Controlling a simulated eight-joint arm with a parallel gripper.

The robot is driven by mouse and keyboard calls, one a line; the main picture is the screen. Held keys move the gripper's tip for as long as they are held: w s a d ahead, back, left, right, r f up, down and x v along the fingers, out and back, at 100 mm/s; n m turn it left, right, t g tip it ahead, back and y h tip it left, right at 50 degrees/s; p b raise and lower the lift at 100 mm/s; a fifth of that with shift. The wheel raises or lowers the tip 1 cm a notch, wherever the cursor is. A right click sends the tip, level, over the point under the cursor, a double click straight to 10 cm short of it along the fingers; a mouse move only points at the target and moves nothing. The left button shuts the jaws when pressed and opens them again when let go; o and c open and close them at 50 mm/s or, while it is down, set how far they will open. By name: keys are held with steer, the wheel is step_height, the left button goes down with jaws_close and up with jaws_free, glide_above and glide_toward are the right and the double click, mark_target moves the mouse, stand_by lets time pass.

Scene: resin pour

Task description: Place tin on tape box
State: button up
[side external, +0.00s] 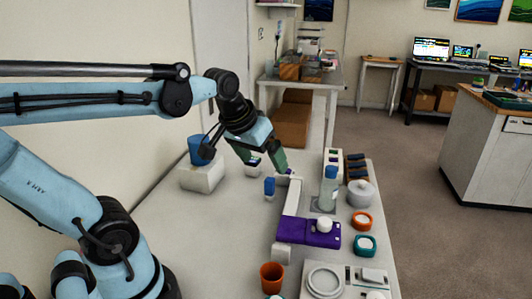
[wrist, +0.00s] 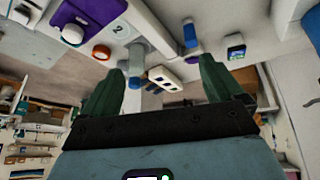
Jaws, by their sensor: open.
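A round grey lidded pot (side external: 360,193), the likeliest tin, stands at the table's right side in the side view. I cannot pick it out in the wrist view. No thing is clearly marked as the tape box; a flat purple box (side external: 303,231) with a small white round piece on it lies mid-table, and it also shows in the wrist view (wrist: 90,12). My gripper (side external: 266,163) is open above the table, left of the pot and apart from it. Its green fingers show in the wrist view (wrist: 161,70) with nothing held.
A bottle (side external: 328,188) stands between my gripper and the pot. A white block (side external: 202,178) bears a blue cup (side external: 199,149). The table's left front is clear.

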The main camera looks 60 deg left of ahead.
steer(key=s+d+f+m+t+h, duration=0.1)
steer(key=s+d+f+m+t, duration=0.1)
steer(key=d, duration=0.4)
steer(key=shift+s+d+f+m, duration=0.2)
steer(key=shift+d+f+m, duration=0.2)
steer(key=shift+f+m, duration=0.6)
steer(key=shift+r, duration=0.2)
